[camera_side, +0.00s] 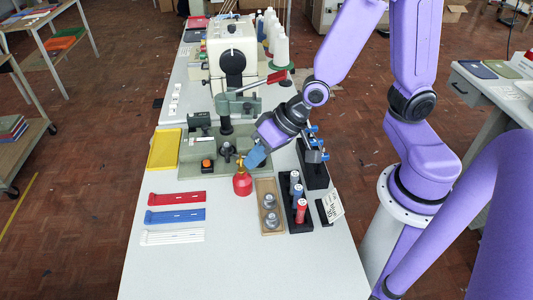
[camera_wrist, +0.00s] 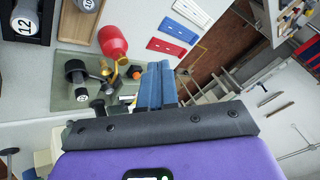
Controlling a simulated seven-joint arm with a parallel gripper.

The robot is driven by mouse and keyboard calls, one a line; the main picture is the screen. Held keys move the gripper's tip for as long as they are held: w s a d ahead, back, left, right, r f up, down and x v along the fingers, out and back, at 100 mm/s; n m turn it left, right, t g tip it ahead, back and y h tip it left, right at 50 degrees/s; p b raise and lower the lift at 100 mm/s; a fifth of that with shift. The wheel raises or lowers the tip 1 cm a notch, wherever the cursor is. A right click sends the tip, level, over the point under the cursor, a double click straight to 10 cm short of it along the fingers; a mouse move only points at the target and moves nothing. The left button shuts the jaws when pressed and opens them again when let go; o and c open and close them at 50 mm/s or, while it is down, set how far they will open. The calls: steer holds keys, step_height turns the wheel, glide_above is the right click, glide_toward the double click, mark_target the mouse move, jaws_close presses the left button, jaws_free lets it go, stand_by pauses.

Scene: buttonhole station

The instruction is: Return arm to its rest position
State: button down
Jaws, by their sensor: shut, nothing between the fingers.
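My gripper (camera_side: 254,158) hangs over the front right of the grey-green machine base, just above and behind a red oiler bottle (camera_side: 242,184). Its blue fingers are together with nothing between them. In the wrist view the shut blue fingers (camera_wrist: 157,84) point toward the table, and the red bottle (camera_wrist: 112,42) with its brass spout lies to their left. My purple arm reaches in from the right side of the table. I cannot tell how large the gap is between fingertips and bottle.
A buttonhole machine (camera_side: 232,55) stands behind. A wooden tray (camera_side: 270,225) with round metal parts and a black rack (camera_side: 297,205) of numbered cylinders stand right of the bottle. Red, blue and white strips (camera_side: 176,215) lie left. A yellow tray (camera_side: 165,149) is beyond. The table's front is clear.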

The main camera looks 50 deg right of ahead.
steer(key=s+d+r+n+g+h, duration=0.2)
steer(key=s+d+r+n, duration=0.1)
steer(key=s+n, duration=0.3)
steer(key=s+d+r+n+g+h, duration=0.2)
steer(key=s+d+n, duration=0.4)
steer(key=s, duration=0.3)
step_height(320, 180, up, 2)
steer(key=shift+s+r+n+g, duration=0.15)
steer(key=shift+s+n+g, duration=0.05)
steer(key=shift+n+g, duration=0.25)
